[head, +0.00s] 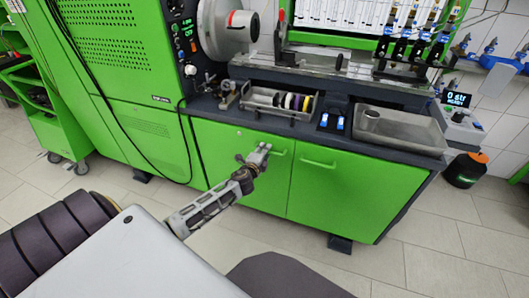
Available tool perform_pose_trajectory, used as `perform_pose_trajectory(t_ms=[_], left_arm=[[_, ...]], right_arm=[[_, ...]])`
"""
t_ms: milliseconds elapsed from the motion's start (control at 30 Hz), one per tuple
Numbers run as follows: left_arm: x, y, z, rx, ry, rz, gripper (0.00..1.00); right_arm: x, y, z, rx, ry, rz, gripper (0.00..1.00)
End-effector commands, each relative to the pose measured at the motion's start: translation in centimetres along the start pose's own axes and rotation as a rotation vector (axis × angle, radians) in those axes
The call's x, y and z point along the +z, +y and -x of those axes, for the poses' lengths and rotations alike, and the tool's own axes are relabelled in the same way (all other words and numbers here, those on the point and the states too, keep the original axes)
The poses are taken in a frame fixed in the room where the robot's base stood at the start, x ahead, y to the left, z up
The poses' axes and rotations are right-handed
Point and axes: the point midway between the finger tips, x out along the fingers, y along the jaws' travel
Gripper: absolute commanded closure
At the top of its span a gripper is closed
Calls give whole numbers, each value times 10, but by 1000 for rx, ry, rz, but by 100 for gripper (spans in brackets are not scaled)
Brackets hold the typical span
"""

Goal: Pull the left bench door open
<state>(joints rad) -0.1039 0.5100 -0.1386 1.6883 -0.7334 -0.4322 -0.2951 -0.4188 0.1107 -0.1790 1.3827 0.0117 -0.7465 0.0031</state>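The left bench door (215,145) is a green panel under the worktop and looks shut, flush with the door beside it. Its pale green handle (283,153) is near its upper right corner and is partly hidden by my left gripper. My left gripper (263,151) is in front of the door's upper right part, with its fingertips at or close to the handle. I cannot tell whether they touch it or whether the fingers are open or closed. My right gripper is not in view.
The right bench door (350,185), with its own handle (318,163), is shut. The worktop above holds a tray of rings (280,101) and a metal basin (398,130). A black container with an orange cap (466,169) stands on the floor at right. Tiled floor (440,235) lies clear before the bench.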

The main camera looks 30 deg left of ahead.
Motion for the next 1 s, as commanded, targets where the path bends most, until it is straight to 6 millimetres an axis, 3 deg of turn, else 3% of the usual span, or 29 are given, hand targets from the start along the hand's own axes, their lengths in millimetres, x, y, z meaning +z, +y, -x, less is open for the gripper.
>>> perform_pose_trajectory(t_ms=[533, 800, 1000], left_arm=[[0, 0, -8, 0, 0, 0, 66], [0, 0, -8, 0, -1, -1, 100], [0, 0, -8, 1, -1, -1, 100]], right_arm=[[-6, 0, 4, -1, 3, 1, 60], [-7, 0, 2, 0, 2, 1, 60], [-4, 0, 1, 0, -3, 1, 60]])
